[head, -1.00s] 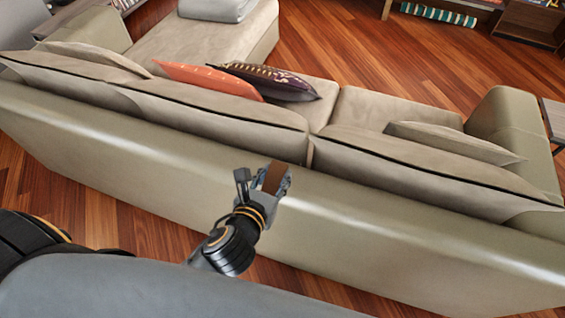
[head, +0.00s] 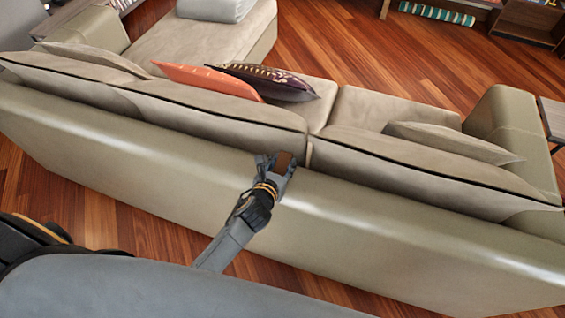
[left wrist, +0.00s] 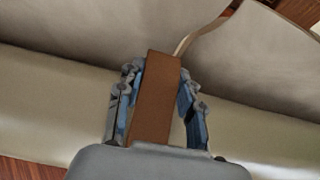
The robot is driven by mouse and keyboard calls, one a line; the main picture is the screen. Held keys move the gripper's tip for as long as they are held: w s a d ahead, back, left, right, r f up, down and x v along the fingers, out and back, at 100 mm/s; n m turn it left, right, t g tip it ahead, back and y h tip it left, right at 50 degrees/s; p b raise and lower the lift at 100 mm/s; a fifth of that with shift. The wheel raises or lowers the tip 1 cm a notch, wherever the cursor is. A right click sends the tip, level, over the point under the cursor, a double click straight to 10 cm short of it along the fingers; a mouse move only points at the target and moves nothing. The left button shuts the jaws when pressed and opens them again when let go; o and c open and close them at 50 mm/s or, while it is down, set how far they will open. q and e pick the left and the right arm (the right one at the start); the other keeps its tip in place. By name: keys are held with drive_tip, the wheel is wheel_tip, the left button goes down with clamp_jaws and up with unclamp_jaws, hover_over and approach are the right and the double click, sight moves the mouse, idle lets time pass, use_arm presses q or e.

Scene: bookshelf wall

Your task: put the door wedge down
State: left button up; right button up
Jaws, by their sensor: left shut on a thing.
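The brown door wedge (head: 284,159) is between the fingers of my left gripper (head: 276,162), in front of the top of the sofa's back in the head view. In the left wrist view the wedge (left wrist: 155,100) is a long brown block, with the blue-padded fingers of the left gripper (left wrist: 157,105) shut on both its sides. Whether the wedge touches the sofa cannot be told. My right gripper is not in view.
A beige sofa (head: 180,165) spans the view, its back towards me. An orange cushion (head: 205,80) and a dark patterned cushion (head: 265,82) lie on it. Wooden floor (head: 430,55) is open beyond it. A side table (head: 552,118) stands at the right edge.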

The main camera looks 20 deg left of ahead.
use_arm(q)
drive_tip(key=shift+f, duration=0.15)
drive_tip(key=o, duration=1.2)
drive_tip(key=shift+r, duration=0.25)
drive_tip(key=v, duration=1.2)
drive_tip(key=shift+b, duration=0.3)
drive_tip(key=shift+a+f, duration=0.1)
